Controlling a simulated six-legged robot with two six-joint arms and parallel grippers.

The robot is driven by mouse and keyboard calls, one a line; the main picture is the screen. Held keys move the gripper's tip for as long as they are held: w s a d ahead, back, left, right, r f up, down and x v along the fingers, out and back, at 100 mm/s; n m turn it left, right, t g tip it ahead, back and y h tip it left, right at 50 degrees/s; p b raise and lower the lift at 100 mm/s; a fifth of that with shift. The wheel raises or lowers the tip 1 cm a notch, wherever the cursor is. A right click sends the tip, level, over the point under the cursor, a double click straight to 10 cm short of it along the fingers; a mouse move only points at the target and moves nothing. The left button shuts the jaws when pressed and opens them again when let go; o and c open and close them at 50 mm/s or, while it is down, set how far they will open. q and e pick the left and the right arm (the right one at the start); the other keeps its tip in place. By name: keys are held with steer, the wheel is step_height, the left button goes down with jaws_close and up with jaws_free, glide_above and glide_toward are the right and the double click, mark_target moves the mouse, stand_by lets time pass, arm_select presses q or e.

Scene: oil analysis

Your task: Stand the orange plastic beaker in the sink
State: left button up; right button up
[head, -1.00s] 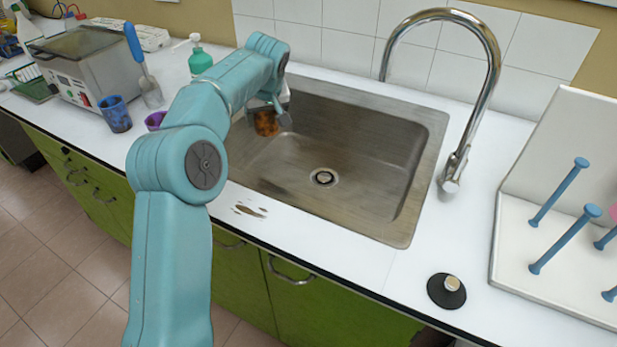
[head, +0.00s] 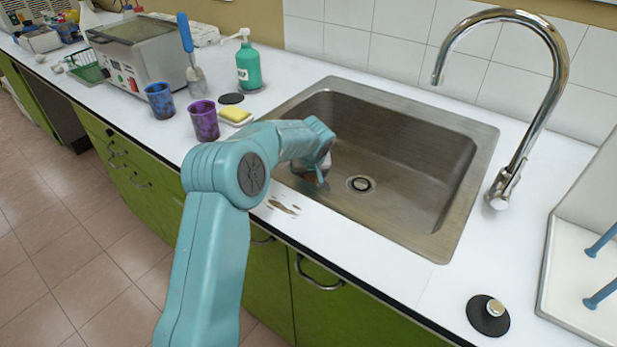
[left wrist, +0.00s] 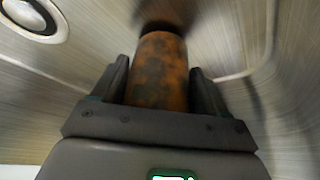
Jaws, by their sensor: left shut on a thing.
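The orange plastic beaker (left wrist: 160,72), with dark stains, is between the two dark fingers of my left gripper (left wrist: 160,85) in the left wrist view. The gripper is shut on it. In the head view, my left gripper (head: 318,172) is inside the left part of the steel sink (head: 420,152), and the beaker is mostly hidden behind it. The wrist view shows brushed metal around the beaker and the drain (left wrist: 35,15) at upper left. I cannot tell whether the beaker touches the sink floor. My right gripper is not in view.
A curved tap (head: 545,75) stands right of the sink. Purple (head: 204,122) and blue (head: 160,101) beakers, a yellow sponge (head: 236,114) and a green soap bottle (head: 248,66) stand to the left. A black stopper (head: 488,316) lies at front right. The sink's right part is empty.

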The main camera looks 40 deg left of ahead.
arm_select(q)
steer(key=shift+f, duration=0.25)
steer(key=shift+f, duration=0.2)
steer(key=o, duration=1.1)
steer(key=shift+o, duration=0.2)
steer(key=shift+r, duration=0.35)
steer(key=v, duration=1.1)
steer(key=shift+s+d+r+p, duration=0.2)
steer(key=shift+r+p, duration=0.05)
steer(key=shift+p, duration=0.05)
